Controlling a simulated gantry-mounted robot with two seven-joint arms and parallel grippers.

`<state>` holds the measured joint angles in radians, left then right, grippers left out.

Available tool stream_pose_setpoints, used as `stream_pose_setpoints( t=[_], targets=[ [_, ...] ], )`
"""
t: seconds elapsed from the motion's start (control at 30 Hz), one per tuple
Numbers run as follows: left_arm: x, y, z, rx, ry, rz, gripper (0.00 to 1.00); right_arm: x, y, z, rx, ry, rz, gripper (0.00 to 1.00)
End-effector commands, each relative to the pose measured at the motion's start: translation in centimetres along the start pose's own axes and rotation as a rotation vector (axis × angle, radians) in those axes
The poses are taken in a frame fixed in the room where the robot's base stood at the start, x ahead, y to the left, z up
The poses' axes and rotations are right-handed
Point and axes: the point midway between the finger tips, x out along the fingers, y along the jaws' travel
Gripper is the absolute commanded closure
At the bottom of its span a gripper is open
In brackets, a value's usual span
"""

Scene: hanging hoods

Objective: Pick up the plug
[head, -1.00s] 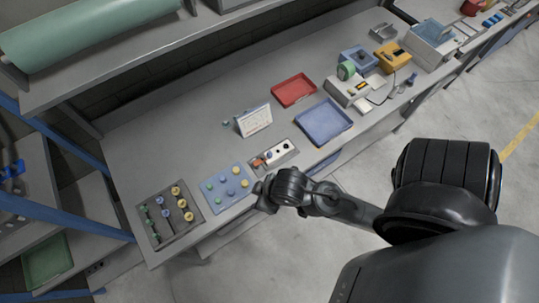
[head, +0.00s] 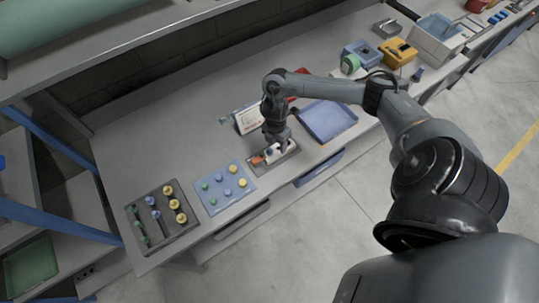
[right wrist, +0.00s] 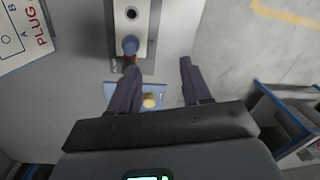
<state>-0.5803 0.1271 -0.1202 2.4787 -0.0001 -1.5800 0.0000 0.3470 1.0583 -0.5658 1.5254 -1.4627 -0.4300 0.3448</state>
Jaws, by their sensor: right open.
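A grey board with a white plate (head: 290,149) lies near the table's front edge. A blue plug-like piece (right wrist: 130,45) stands on it in the right wrist view, with an orange part just below, partly hidden by a finger. My right gripper (head: 278,145) points down over this board in the head view. In the right wrist view its two fingers (right wrist: 160,66) are apart with nothing held between them. The left fingertip is close to the blue piece; I cannot tell whether they touch. My left gripper is not in view.
A blue board (head: 225,187) with green, blue and yellow pegs lies to the left. A dark tray (head: 151,238) with more pegs is beyond it. A white card (head: 248,120) stands behind, and a blue tray (head: 327,121) lies to the right. The table's back left is clear.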

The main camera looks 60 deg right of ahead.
Motion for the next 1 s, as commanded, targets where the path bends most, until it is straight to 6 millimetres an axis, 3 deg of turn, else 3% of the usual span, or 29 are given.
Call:
stream_pose_setpoints(
  t=[0.1, 0.2, 1.0],
  targets=[
    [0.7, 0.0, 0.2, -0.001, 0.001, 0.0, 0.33, -2.0, 2.5, 1.1, 0.008, -0.017, 0.06, 0.52],
    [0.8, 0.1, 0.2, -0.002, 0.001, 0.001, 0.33, -2.1, 3.4, 1.1, 0.009, -0.015, 0.08, 0.52],
    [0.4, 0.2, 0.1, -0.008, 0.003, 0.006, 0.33, 5.7, 4.5, 0.6, 0.01, -0.012, 0.085, 0.52]
  ],
)
